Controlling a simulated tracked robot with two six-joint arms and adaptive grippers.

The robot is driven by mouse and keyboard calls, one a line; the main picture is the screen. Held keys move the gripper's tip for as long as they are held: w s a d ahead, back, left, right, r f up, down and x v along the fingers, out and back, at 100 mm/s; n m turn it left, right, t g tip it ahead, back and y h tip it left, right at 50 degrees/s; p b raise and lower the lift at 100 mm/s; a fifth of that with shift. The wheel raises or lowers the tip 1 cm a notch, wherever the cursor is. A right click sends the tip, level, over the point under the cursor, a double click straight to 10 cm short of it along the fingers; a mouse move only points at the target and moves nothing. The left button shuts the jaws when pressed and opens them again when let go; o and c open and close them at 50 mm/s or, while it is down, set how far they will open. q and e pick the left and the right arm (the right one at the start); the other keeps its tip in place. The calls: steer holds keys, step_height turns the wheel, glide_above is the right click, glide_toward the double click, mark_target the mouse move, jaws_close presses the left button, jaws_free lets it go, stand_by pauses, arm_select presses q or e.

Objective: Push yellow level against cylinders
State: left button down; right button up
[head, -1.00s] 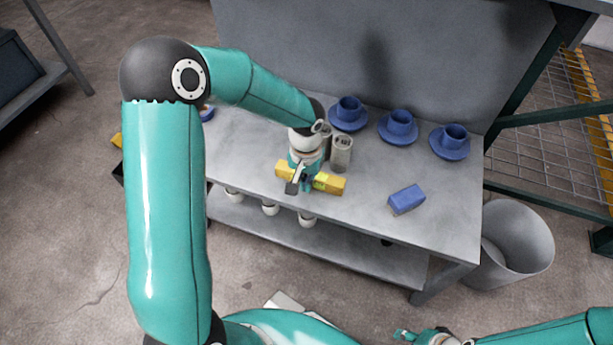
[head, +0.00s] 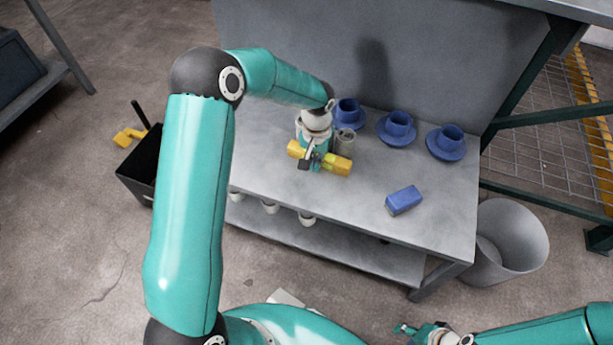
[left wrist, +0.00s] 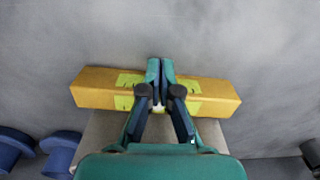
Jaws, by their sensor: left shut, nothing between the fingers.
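The yellow level (head: 342,166) is a long bar lying on the grey workbench, slightly slanted in the head view. It also shows in the left wrist view (left wrist: 215,95), with bright green-yellow patches near its middle. My left gripper (head: 311,164) is at the middle of the level, fingers shut and empty; in the left wrist view the fingertips (left wrist: 160,68) overlap the bar. A grey cylinder (head: 346,139) stands right behind the level; my wrist hides any other. I cannot tell whether they touch. My right gripper (head: 404,330) is low at the right, off the bench, too small to judge.
Blue cups on saucers (head: 397,126) stand along the bench's back, before the grey panel. A blue block (head: 404,201) lies on the right of the grey workbench (head: 440,225). White cups (head: 270,207) show below its front edge. A grey bin (head: 508,240) stands right, a black bin (head: 137,170) left.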

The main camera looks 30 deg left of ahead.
arm_select(q)
steer(key=shift+w+a+p, duration=0.2)
steer(key=shift+w+p, duration=0.05)
steer(key=shift+w, duration=0.4)
steer(key=shift+w+a+p, duration=0.15)
steer(key=shift+w+p, duration=0.05)
steer(key=shift+w, duration=0.45)
steer(key=shift+s+d+r+p, duration=0.2)
steer(key=shift+s+r+p, duration=0.4)
steer(key=shift+r, duration=0.5)
step_height(320, 180, up, 7)
steer(key=p, duration=0.4)
steer(key=shift+s+f, duration=0.1)
